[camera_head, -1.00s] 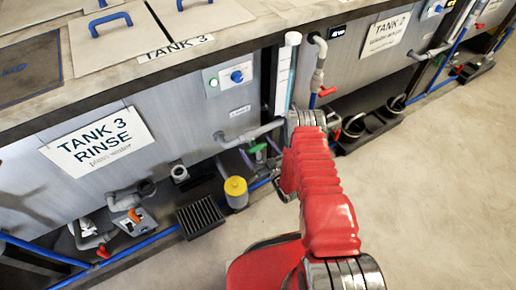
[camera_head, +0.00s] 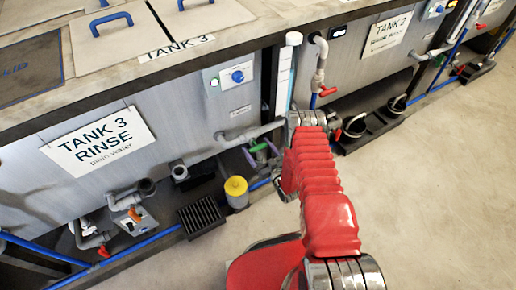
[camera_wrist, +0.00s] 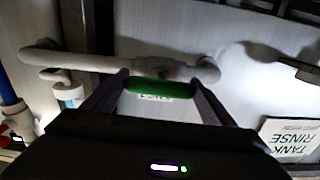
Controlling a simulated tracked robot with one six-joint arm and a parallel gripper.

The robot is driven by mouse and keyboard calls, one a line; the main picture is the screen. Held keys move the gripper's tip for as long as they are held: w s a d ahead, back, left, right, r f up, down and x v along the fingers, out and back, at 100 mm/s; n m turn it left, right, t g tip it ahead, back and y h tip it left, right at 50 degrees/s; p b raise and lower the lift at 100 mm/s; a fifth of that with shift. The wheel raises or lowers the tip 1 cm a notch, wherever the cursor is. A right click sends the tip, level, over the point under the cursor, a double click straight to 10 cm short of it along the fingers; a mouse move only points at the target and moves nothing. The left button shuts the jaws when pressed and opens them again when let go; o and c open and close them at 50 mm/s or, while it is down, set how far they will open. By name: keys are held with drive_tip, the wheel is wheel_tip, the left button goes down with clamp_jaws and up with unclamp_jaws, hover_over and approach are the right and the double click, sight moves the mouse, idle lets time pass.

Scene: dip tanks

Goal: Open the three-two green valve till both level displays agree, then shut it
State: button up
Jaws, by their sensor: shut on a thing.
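The green valve handle (camera_wrist: 160,89) sits on a grey pipe (camera_wrist: 90,62) in the wrist view, lying roughly along that pipe. My gripper (camera_wrist: 160,80) has one dark finger at each end of the handle and is shut on it. In the head view the green handle (camera_head: 258,148) shows low between the tanks, with my purple-looking fingers on both sides. A small dark level display (camera_head: 338,31) is at the upper left of Tank 2's front; its digits are too small to read surely. I cannot pick out a second level display.
A yellow-capped container (camera_head: 236,190) and a black grate (camera_head: 201,215) stand on the floor left of my gripper. A red-handled valve (camera_head: 327,91) hangs on the pipe to the right. A white upright tube (camera_head: 286,72) rises just above. The floor at right is clear.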

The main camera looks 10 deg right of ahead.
drive_tip(key=shift+d+m, duration=0.1)
drive_tip(key=shift+m, duration=0.3)
drive_tip(key=m, duration=0.3)
drive_tip(key=shift+m, duration=0.3)
drive_tip(key=m, duration=0.4)
drive_tip(key=shift+d+m, duration=0.1)
drive_tip(key=shift+m, duration=0.2)
drive_tip(key=m, duration=0.8)
drive_tip(key=shift+m, duration=0.4)
drive_tip(key=shift+f, duration=0.1)
drive_tip(key=o, duration=0.7)
drive_tip(key=shift+c, duration=0.2)
drive_tip(key=o, duration=0.4)
